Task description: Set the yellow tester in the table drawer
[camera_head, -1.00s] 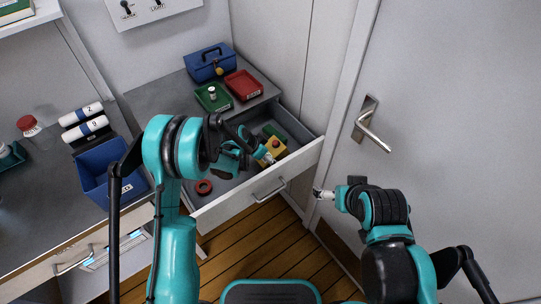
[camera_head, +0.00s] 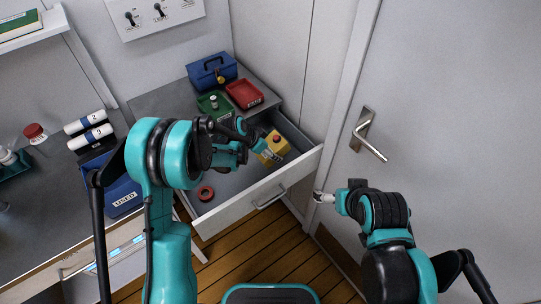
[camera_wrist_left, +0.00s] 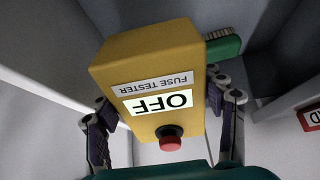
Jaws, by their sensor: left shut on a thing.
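The yellow fuse tester (camera_head: 274,148), a box with a red button, is held by my left gripper (camera_head: 264,155) over the back right part of the open table drawer (camera_head: 243,210). In the left wrist view the tester (camera_wrist_left: 150,60) fills the middle, its label and OFF display upside down. The fingers of my left gripper (camera_wrist_left: 165,125) are on either side of it. I cannot tell whether its underside touches the drawer floor. My right gripper (camera_head: 322,197) is in front of the door, right of the drawer; its fingers are too small to read.
A red ring (camera_head: 205,193) lies in the drawer's left part. A green brush (camera_wrist_left: 224,46) shows behind the tester. On the cabinet top stand a blue toolbox (camera_head: 212,70), a green tray (camera_head: 208,108) and a red tray (camera_head: 244,94). A door handle (camera_head: 370,140) is at right.

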